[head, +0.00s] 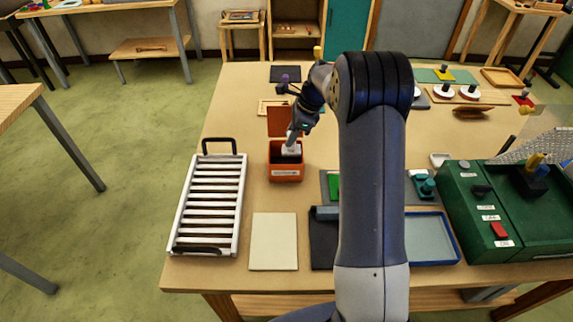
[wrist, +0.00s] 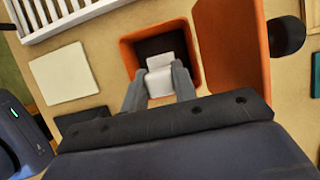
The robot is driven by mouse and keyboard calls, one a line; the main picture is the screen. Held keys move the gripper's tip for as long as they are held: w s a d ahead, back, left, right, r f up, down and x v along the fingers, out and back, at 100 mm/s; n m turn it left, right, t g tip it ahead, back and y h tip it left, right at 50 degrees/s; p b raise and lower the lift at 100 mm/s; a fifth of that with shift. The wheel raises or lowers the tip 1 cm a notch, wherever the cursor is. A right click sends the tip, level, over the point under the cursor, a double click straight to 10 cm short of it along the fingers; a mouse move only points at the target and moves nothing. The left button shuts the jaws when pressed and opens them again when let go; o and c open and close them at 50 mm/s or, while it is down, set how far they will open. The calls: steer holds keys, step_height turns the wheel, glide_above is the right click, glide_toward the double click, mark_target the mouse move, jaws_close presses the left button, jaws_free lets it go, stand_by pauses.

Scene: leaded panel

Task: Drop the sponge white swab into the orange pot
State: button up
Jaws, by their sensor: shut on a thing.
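The white sponge swab (wrist: 159,77) is between the fingers of my gripper (wrist: 155,88), which is shut on it. The orange pot (head: 285,173) stands on the table with its lid raised at the back. In the head view the white swab (head: 291,150) is at the pot's mouth, below my gripper (head: 293,138). In the wrist view the swab overlaps the dark inside of the orange pot (wrist: 130,58), whose lid (wrist: 231,42) stands open at the right. I cannot tell how deep the swab is inside the rim.
A white slatted rack (head: 209,205) stands left of the pot. A cream sheet (head: 273,242) lies in front of it. A green case (head: 470,225) and a blue-rimmed tray (head: 430,240) are at the right. The table left of the pot's back is clear.

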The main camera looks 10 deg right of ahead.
steer(key=shift+f+b, duration=0.3)
steer(key=shift+f, duration=0.5)
steer(key=o, duration=1)
steer(key=shift+r, duration=0.15)
steer(key=b+v, duration=0.1)
steer(key=v, duration=0.9)
steer(key=shift+d+r+b, duration=0.1)
steer(key=shift+r+b, duration=0.2)
steer(key=shift+b, duration=0.05)
